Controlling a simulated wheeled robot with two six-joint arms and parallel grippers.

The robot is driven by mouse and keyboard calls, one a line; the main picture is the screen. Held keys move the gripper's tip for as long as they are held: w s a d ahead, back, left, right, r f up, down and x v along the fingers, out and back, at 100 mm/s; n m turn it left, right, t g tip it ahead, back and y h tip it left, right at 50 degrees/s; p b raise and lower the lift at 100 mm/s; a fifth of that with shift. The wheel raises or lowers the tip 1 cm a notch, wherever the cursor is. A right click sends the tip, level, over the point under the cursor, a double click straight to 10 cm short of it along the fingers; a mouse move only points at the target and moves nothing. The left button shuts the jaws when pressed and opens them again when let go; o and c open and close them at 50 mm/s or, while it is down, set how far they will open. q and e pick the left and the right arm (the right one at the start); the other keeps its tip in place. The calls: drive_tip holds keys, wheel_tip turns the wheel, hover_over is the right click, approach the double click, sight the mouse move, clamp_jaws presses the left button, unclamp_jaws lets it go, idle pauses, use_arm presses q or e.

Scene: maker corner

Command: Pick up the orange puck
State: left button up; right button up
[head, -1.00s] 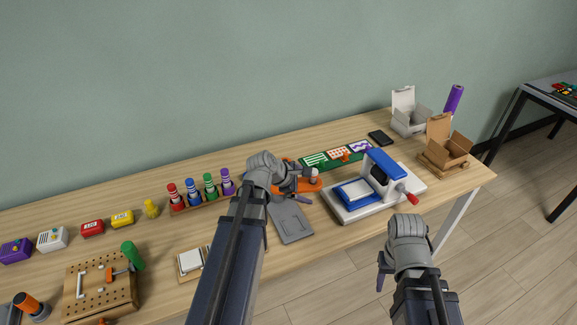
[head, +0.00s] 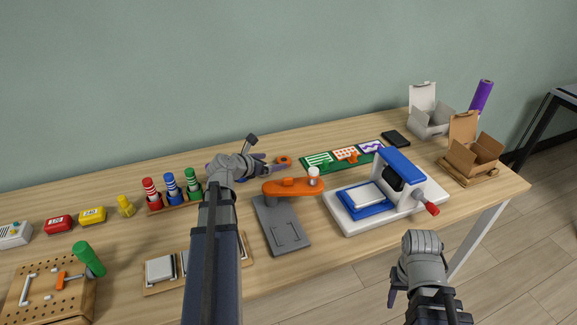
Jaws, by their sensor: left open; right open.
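The orange puck (head: 283,160) is a small round orange piece with a dark centre. It lies on the wooden table behind the orange swing arm of the grey press. My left gripper (head: 263,156) is open and empty just left of the puck, fingers pointing towards it. One finger is raised behind and the other is low, close to the puck's near-left side; I cannot tell whether it touches. My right gripper (head: 392,290) is open and empty in front of the table's edge, low in the view, away from the puck.
The grey press with its orange arm (head: 293,187) and white knob stands right in front of the puck. A green board (head: 328,164) and a blue-white press (head: 346,221) are to the right. Bare table lies behind.

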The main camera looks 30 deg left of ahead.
sight(283, 160)
use_arm(q)
drive_tip(key=shift+b+x, duration=0.6)
drive_tip(key=shift+x, duration=0.8)
drive_tip(key=b+x, duration=0.1)
drive_tip(key=x, duration=0.1)
drive_tip(key=b+x, duration=0.1)
drive_tip(key=x, duration=0.1)
drive_tip(key=shift+a+f+b, duration=0.3)
drive_tip(key=shift+f+b, duration=0.05)
drive_tip(key=shift+w+d+f, duration=0.1)
drive_tip(key=shift+w+f, duration=0.05)
drive_tip(key=shift+w, duration=0.25)
drive_tip(key=shift+c, duration=0.3)
drive_tip(key=c, duration=1.4)
